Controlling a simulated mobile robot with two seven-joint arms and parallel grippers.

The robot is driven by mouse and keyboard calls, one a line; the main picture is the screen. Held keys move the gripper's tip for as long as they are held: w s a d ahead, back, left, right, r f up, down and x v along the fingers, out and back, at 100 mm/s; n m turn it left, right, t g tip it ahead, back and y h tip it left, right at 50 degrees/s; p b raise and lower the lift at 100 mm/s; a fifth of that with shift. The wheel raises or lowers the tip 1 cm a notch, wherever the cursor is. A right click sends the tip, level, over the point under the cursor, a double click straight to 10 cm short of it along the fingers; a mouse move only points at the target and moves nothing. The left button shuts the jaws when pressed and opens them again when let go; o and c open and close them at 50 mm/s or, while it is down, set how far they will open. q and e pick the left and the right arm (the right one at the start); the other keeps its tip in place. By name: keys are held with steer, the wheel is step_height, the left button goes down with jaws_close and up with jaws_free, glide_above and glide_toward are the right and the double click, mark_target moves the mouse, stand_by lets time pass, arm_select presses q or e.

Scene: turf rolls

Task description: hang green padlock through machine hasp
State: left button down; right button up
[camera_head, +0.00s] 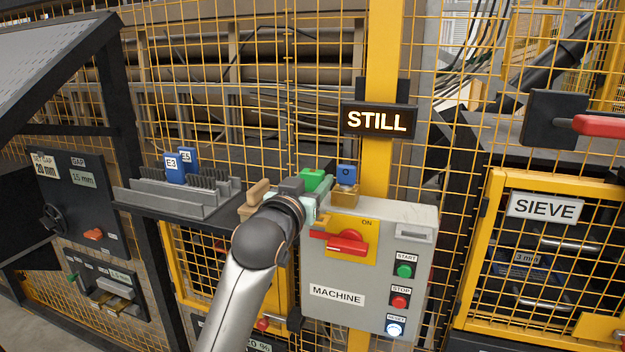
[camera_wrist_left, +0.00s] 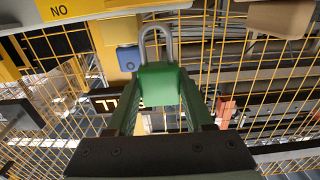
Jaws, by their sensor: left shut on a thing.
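My left gripper (camera_head: 318,194) is shut on the green padlock (camera_head: 313,180), just left of the machine box's upper left corner. In the left wrist view the green padlock (camera_wrist_left: 158,85) sits between the fingers, its grey shackle pointing to the picture's top. A tan, brass-like piece (camera_head: 345,196) stands at the top of the machine box (camera_head: 320,270), with a blue padlock (camera_head: 346,175) at it. The blue padlock (camera_wrist_left: 128,58) also shows in the left wrist view, left of the shackle. I cannot clearly make out the hasp's hole. My right gripper is not in view.
The box carries a red switch handle (camera_head: 345,241) on a yellow ON plate, and several buttons. A shelf with a grey rack (camera_head: 185,203) and blue tags (camera_head: 180,165) stands left. Yellow mesh and a post with a STILL sign (camera_head: 378,121) rise behind.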

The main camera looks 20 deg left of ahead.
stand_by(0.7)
arm_select(q)
steer(key=shift+p, duration=0.35)
steer(key=shift+f+b, duration=1.35)
steer(key=shift+f, duration=1.2)
steer(key=shift+c, duration=1)
jaws_free()
steer(key=shift+s, duration=0.1)
steer(key=s+b, duration=0.1)
steer(key=s, duration=1.1)
steer(key=shift+s+a, duration=0.2)
steer(key=shift+a, duration=0.05)
steer(key=shift+f, duration=0.15)
